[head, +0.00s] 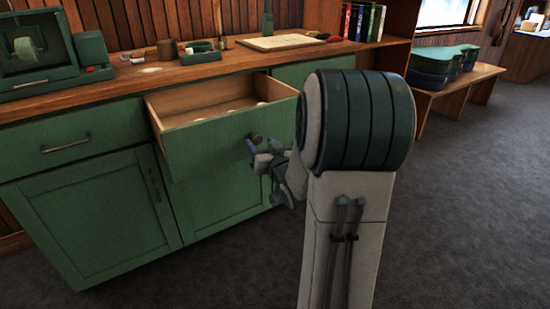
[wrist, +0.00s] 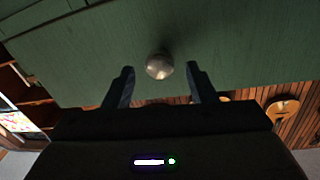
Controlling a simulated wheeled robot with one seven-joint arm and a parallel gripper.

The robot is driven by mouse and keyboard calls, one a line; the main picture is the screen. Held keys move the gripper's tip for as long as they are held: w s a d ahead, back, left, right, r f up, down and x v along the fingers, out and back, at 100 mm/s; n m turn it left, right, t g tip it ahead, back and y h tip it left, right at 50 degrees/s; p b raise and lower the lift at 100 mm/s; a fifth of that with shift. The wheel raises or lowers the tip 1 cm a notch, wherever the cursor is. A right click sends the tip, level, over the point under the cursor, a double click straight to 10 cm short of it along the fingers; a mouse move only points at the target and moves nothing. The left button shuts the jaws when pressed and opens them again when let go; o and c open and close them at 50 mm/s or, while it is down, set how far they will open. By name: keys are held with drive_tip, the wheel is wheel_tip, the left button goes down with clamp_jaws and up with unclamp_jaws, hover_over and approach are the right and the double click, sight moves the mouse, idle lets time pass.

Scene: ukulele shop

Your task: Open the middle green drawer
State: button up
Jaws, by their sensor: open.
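The middle green drawer (head: 218,145) is pulled out from the cabinet in the head view, its wooden inside (head: 215,100) showing with a few small pale round things in it. Its front also fills the upper part of the wrist view (wrist: 90,55). A round metal knob (wrist: 159,65) is on this front. My gripper (wrist: 160,85) is open, with one finger on each side of the knob and a gap to each. In the head view my gripper (head: 262,155) is at the drawer's front, partly hidden by my arm.
A green drawer with a bar handle (head: 66,144) is closed at the left, above a closed door (head: 100,205). The wooden counter (head: 140,75) holds a green machine (head: 45,55) and small tools. A bench (head: 455,82) with green cases stands at the back right. Grey floor is free at the right.

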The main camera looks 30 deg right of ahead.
drive_tip(key=s+b, duration=0.7)
drive_tip(key=s, duration=0.4)
drive_tip(key=shift+s+a, duration=0.3)
drive_tip(key=shift+a, duration=0.15)
drive_tip(key=shift+r, duration=0.1)
